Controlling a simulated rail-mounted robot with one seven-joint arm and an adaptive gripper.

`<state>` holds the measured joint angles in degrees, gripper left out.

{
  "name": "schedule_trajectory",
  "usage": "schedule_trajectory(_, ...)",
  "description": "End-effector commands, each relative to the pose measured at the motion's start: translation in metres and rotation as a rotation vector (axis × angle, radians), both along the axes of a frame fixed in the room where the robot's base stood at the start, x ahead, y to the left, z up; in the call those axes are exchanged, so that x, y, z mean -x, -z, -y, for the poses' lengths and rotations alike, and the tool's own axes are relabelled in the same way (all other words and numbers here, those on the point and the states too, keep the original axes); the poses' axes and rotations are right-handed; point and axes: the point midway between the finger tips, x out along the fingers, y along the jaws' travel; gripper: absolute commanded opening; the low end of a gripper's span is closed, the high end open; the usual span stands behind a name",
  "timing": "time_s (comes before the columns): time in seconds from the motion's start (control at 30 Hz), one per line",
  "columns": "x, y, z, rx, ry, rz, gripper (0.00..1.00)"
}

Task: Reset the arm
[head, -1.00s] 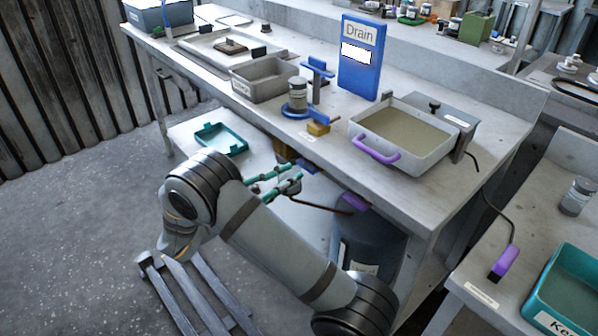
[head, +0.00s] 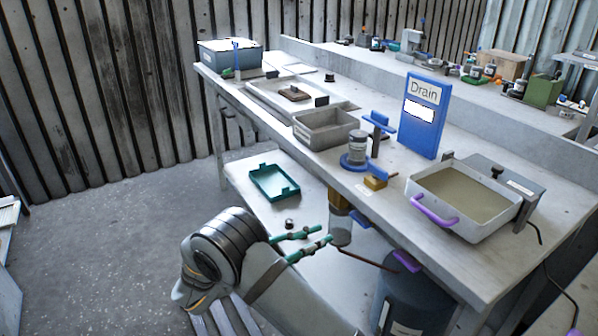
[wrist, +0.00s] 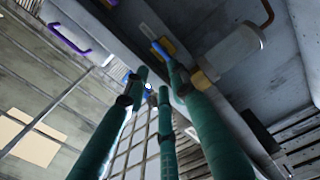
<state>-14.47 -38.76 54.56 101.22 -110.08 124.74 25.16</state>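My arm (head: 222,245) is bent low in front of the bench in the head view. My gripper (head: 325,235) points right, towards the space under the bench top. Its teal fingers stand apart with nothing seen between them. In the wrist view my gripper (wrist: 158,72) shows several teal fingers reaching upward with gaps between them, and I see nothing held. The underside of the bench and a clear cylinder (wrist: 235,55) show beyond the fingers.
The bench (head: 480,270) carries a grey bin (head: 325,141), a blue Drain sign (head: 421,125) and a basin (head: 462,194) with a purple handle. A teal tray (head: 274,182) lies on the lower shelf. A dark drum (head: 410,295) stands below. The floor at left is clear.

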Motion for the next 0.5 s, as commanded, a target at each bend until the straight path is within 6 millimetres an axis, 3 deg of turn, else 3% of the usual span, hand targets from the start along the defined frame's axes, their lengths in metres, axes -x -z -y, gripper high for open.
schedule_trajectory(0.5, -0.042, 0.0, 0.082, 0.001, 0.003, -0.002, 0.26)
